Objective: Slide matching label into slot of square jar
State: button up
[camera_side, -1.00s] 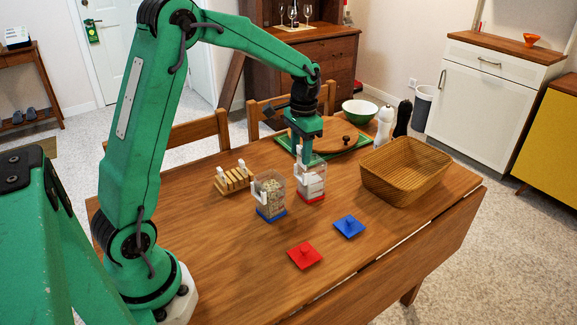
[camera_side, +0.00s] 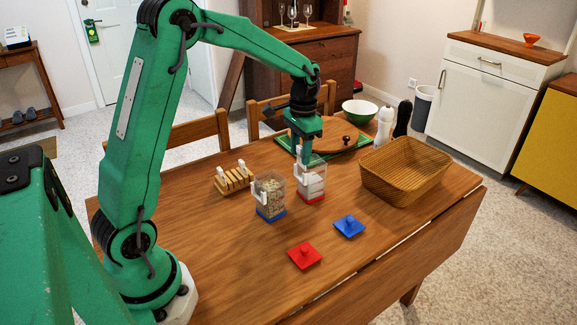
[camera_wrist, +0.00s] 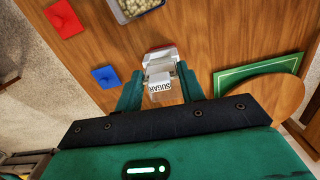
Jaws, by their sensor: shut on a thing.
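A clear jar with a red base and white contents (camera_side: 312,184) stands upright on the table directly below my gripper (camera_side: 304,158). In the wrist view my gripper (camera_wrist: 160,92) is shut on a white label reading SUGAR (camera_wrist: 160,87). The label is at the near side of the jar, whose top shows just beyond it (camera_wrist: 160,60). I cannot tell whether the label is inside the jar's slot. A second jar with a blue base and pale grainy contents (camera_side: 269,193) stands to the left. A wooden rack (camera_side: 235,181) holds more white labels.
A red lid (camera_side: 304,256) and a blue lid (camera_side: 349,226) lie on clear table in front. A wicker basket (camera_side: 405,172) stands at right. Behind the jar are a green tray with a round wooden board (camera_side: 330,135), a green bowl (camera_side: 360,111) and two shakers (camera_side: 384,127).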

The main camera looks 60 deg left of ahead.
jog(key=shift+f, duration=0.95)
dwell(1.6)
jog(key=o, duration=1.3)
jog(key=shift+r, duration=2.95)
jog(key=shift+s+r, duration=0.1)
jog(key=shift+r, duration=0.05)
jog(key=shift+s+d+r, duration=0.1)
jog(key=shift+d+r, duration=0.05)
jog(key=shift+r, duration=0.05)
jog(key=s+d+r+t, duration=0.2)
jog(key=s+d, duration=0.1)
jog(key=s, duration=0.4)
jog(key=s+d+r+t, duration=0.2)
jog(key=s+d, duration=0.1)
jog(key=s, duration=0.4)
jog(key=s+d+r+n+t, duration=0.1)
jog(key=s+d+r+t, duration=0.1)
jog(key=s+d, duration=0.2)
jog(key=shift+s+d+r, duration=0.1)
jog(key=shift+s+r, duration=0.05)
jog(key=shift+s, duration=1.55)
